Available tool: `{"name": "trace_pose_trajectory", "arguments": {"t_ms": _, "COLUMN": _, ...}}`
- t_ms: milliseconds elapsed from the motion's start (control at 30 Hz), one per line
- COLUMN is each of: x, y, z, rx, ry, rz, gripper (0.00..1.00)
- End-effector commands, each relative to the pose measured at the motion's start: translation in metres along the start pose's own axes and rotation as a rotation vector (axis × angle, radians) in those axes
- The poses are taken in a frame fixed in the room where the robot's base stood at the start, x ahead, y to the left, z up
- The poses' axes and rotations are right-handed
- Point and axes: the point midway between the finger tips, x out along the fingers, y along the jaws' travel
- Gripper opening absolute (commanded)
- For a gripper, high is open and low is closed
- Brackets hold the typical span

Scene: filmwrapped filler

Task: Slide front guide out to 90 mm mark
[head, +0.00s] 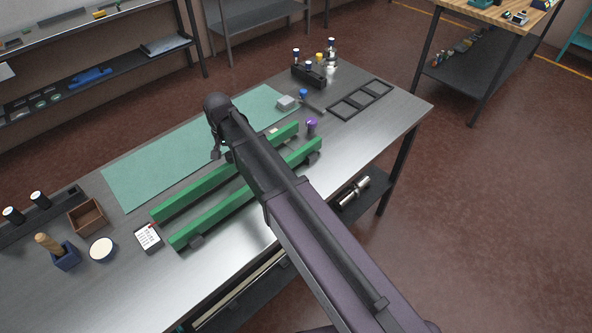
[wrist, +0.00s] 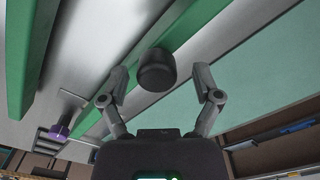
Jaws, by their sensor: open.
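Two long green guide rails lie side by side on the steel bench. The front guide (head: 212,214) is nearer me and the rear guide (head: 190,194) is beside the green mat (head: 150,165). My arm hides their middle parts in the head view. My gripper (head: 221,155) hangs near the rear guide and mat edge. In the wrist view its open fingers (wrist: 159,82) stand either side of a black round knob (wrist: 156,70), which appears apart from both fingers. The knob is by the green rail (wrist: 200,40) that borders the mat. No millimetre scale is readable.
A purple-topped knob (head: 312,124) stands by the guides' right ends.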

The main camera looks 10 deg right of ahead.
Motion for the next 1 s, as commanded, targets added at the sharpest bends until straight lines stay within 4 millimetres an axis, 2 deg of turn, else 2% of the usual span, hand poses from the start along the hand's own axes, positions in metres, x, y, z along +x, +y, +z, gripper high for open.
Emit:
{"name": "trace_pose_trajectory", "arguments": {"t_ms": 400, "x": -0.001, "y": 0.022, "z": 0.023, "rx": 0.001, "ry": 0.000, "rz": 0.000, "gripper": 0.82}}
{"name": "trace_pose_trajectory", "arguments": {"t_ms": 1000, "x": -0.056, "y": 0.019, "z": 0.019, "rx": 0.000, "ry": 0.000, "rz": 0.000, "gripper": 0.82}}
